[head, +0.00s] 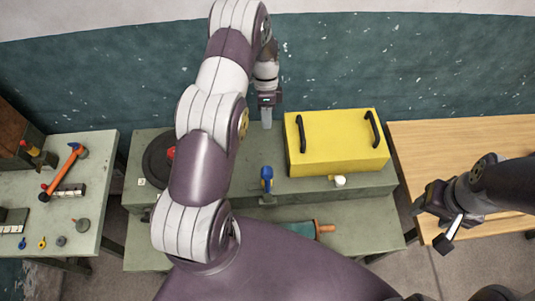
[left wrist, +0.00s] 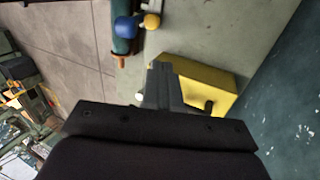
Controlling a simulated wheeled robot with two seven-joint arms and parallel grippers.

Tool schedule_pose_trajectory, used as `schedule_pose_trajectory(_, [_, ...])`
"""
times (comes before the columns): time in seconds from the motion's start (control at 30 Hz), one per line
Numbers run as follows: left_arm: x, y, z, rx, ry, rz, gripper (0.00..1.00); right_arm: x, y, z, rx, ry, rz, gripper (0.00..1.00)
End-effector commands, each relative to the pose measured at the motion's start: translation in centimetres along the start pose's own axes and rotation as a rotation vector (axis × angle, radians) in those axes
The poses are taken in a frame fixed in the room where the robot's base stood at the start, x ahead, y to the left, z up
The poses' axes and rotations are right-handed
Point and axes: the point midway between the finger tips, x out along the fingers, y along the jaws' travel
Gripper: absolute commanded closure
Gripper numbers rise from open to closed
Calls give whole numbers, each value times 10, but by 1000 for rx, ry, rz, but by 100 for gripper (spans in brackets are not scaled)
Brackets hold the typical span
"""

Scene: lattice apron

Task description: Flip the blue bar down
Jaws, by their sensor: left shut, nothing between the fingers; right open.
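The blue bar (head: 266,178) is a short, upright-looking lever on a small mount at the front edge of the green bench's raised shelf. In the left wrist view a blue rounded part (left wrist: 126,27) shows at the top, beside a yellow ball (left wrist: 152,20). My left gripper (head: 267,124) is shut and empty, behind the blue bar and apart from it, just left of the yellow box. Its closed fingers show in the left wrist view (left wrist: 161,78). My right gripper (head: 431,226) is open and empty at the right, far from the bar.
A yellow box (head: 340,162) with two black handles stands right of the bar. A white knob (head: 340,181) is below it. A green cylinder with an orange end (head: 326,228) lies lower. A dark round plate (head: 157,160) is at left, partly behind my left arm.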

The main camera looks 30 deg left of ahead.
Motion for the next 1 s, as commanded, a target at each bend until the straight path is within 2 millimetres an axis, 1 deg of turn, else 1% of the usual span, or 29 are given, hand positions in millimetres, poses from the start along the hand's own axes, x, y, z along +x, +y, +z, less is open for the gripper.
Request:
schedule_pose_trajectory(0.03, [10,-3,0,0,0,-1,100,12,0,1,0,0,0,43])
schedule_pose_trajectory(0.2, [37,-5,0,-1,0,-2,100,51,0,6,0,0,0,43])
schedule_pose_trajectory(0.33, [60,-5,0,-1,0,-2,100,80,0,10,0,0,0,43])
schedule_pose_trajectory(0.47, [88,-4,0,-1,0,-1,100,107,0,13,0,0,0,43])
schedule_pose_trajectory(0.5, [91,-3,0,-1,0,-2,100,105,0,13,0,-1,0,43])
schedule_pose_trajectory(0.57, [102,-2,0,-1,0,-2,100,109,0,13,0,0,0,43])
schedule_pose_trajectory(0.6, [96,7,0,0,-1,1,100,96,0,12,0,-1,0,43])
schedule_pose_trajectory(0.63, [94,14,0,0,-1,0,100,88,0,11,0,-1,0,43])
schedule_pose_trajectory(0.73, [102,26,0,-1,0,1,100,79,0,9,0,1,0,43])
schedule_pose_trajectory(0.87, [109,35,0,-1,-1,1,100,74,0,9,0,1,0,43])
schedule_pose_trajectory(1.0, [112,37,0,-1,0,-2,100,74,0,9,0,0,0,43])
